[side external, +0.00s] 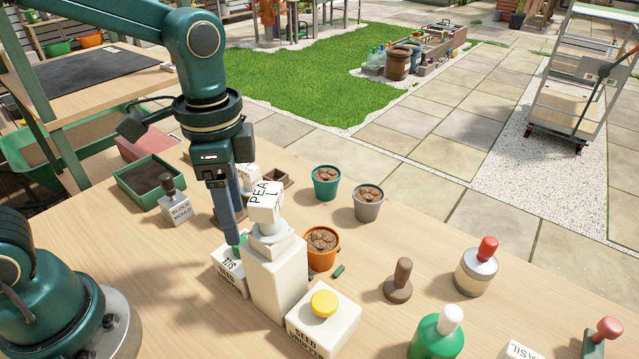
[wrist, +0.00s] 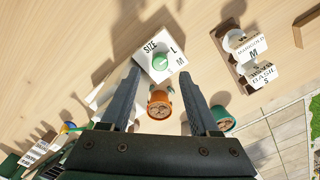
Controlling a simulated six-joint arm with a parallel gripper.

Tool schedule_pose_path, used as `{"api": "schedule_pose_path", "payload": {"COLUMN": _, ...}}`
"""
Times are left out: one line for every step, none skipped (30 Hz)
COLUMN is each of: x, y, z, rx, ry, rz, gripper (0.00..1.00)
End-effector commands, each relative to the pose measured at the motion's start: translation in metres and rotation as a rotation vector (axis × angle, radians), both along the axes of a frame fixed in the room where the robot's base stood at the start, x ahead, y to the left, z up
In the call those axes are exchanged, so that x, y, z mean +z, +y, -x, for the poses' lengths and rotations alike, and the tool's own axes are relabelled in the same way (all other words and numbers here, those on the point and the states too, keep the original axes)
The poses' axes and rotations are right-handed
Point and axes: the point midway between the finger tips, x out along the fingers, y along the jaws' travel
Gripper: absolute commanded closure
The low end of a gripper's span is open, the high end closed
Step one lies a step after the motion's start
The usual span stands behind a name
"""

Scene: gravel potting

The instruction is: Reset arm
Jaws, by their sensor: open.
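My gripper (side external: 232,222) points down in the side external view, with its fingers just behind and left of the white dispenser tower (side external: 277,280). In the wrist view my gripper's two fingers (wrist: 160,75) stand wide apart with nothing held between them. The white SIZE box (wrist: 162,50) with a green knob (wrist: 160,62) lies beyond the fingertips. An orange pot (wrist: 159,105) filled with brown lumps shows between the fingers in the wrist view. It also stands behind the tower in the side external view (side external: 333,250).
A block marked PEA L (side external: 266,203) sits atop the tower. A yellow-button box (side external: 338,322) stands in front. Teal (side external: 327,190) and grey (side external: 367,209) pots stand behind. The block mould (side external: 175,211) and green soil tray (side external: 137,194) are left. Several stamps, including a brown one (side external: 398,289), stand right.

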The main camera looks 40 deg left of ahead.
Motion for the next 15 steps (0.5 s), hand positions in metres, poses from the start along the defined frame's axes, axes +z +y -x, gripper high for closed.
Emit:
{"api": "schedule_pose_path", "payload": {"x": 0.000, "y": 0.000, "z": 0.000, "rx": 0.000, "ry": 0.000, "rz": 0.000, "gripper": 0.38}}
{"api": "schedule_pose_path", "payload": {"x": 0.000, "y": 0.000, "z": 0.000, "rx": 0.000, "ry": 0.000, "rz": 0.000, "gripper": 0.38}}
{"api": "schedule_pose_path", "payload": {"x": 0.000, "y": 0.000, "z": 0.000, "rx": 0.000, "ry": 0.000, "rz": 0.000, "gripper": 0.38}}
{"api": "schedule_pose_path", "payload": {"x": 0.000, "y": 0.000, "z": 0.000, "rx": 0.000, "ry": 0.000, "rz": 0.000, "gripper": 0.38}}
{"api": "schedule_pose_path", "payload": {"x": 0.000, "y": 0.000, "z": 0.000, "rx": 0.000, "ry": 0.000, "rz": 0.000, "gripper": 0.38}}
{"api": "schedule_pose_path", "payload": {"x": 0.000, "y": 0.000, "z": 0.000, "rx": 0.000, "ry": 0.000, "rz": 0.000, "gripper": 0.38}}
{"api": "schedule_pose_path", "payload": {"x": 0.000, "y": 0.000, "z": 0.000, "rx": 0.001, "ry": 0.000, "rz": 0.000, "gripper": 0.38}}
{"api": "schedule_pose_path", "payload": {"x": 0.001, "y": 0.001, "z": 0.000, "rx": 0.003, "ry": -0.004, "rz": 0.001, "gripper": 0.38}}
{"api": "schedule_pose_path", "payload": {"x": 0.003, "y": 0.001, "z": -0.001, "rx": 0.006, "ry": -0.012, "rz": 0.002, "gripper": 0.38}}
{"api": "schedule_pose_path", "payload": {"x": 0.006, "y": 0.002, "z": -0.002, "rx": 0.008, "ry": -0.023, "rz": 0.003, "gripper": 0.38}}
{"api": "schedule_pose_path", "payload": {"x": 0.009, "y": 0.002, "z": -0.003, "rx": 0.012, "ry": -0.038, "rz": 0.005, "gripper": 0.38}}
{"api": "schedule_pose_path", "payload": {"x": 0.015, "y": 0.004, "z": -0.002, "rx": 0.018, "ry": -0.059, "rz": 0.008, "gripper": 0.38}}
{"api": "schedule_pose_path", "payload": {"x": 0.019, "y": 0.005, "z": -0.001, "rx": 0.023, "ry": -0.077, "rz": 0.010, "gripper": 0.38}}
{"api": "schedule_pose_path", "payload": {"x": 0.024, "y": 0.007, "z": 0.000, "rx": 0.030, "ry": -0.097, "rz": 0.013, "gripper": 0.38}}
{"api": "schedule_pose_path", "payload": {"x": 0.031, "y": 0.010, "z": 0.003, "rx": 0.046, "ry": -0.127, "rz": 0.017, "gripper": 0.38}}
